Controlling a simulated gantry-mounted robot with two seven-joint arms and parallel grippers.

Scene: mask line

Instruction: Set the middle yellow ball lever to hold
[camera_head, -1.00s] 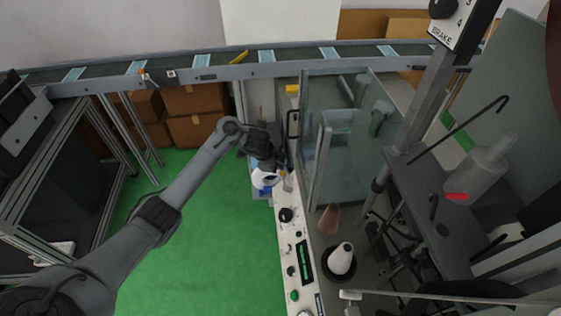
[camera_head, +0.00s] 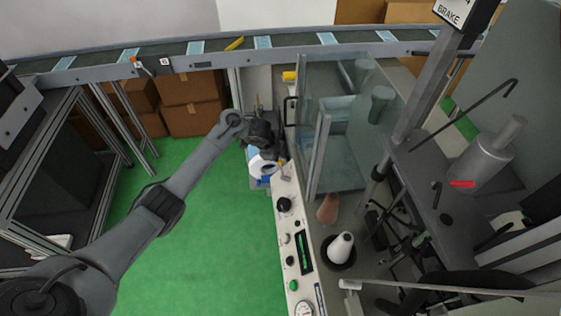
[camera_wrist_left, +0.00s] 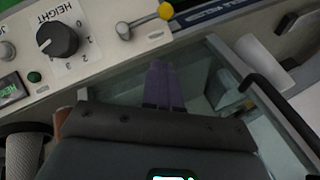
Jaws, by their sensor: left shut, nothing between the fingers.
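A small metal lever (camera_wrist_left: 143,21) with a yellow ball (camera_wrist_left: 165,11) on its end sits on the pale control panel in the left wrist view. Its ball points right and up in that picture, away from the pivot. In the head view the lever (camera_head: 286,175) is small at the panel's far end, right beside my left gripper. My left gripper (camera_wrist_left: 164,66) is shut and empty. Its purple fingertips are just below the lever in the wrist picture, apart from the ball. The lever's position marks cannot be read. My right gripper is not in view.
A black HEIGHT knob (camera_wrist_left: 57,39) and a green button (camera_wrist_left: 34,77) are left of the lever. Glass guard panels (camera_head: 343,140) stand right of the control panel. A conveyor (camera_head: 200,58) runs along the back. Green floor lies left.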

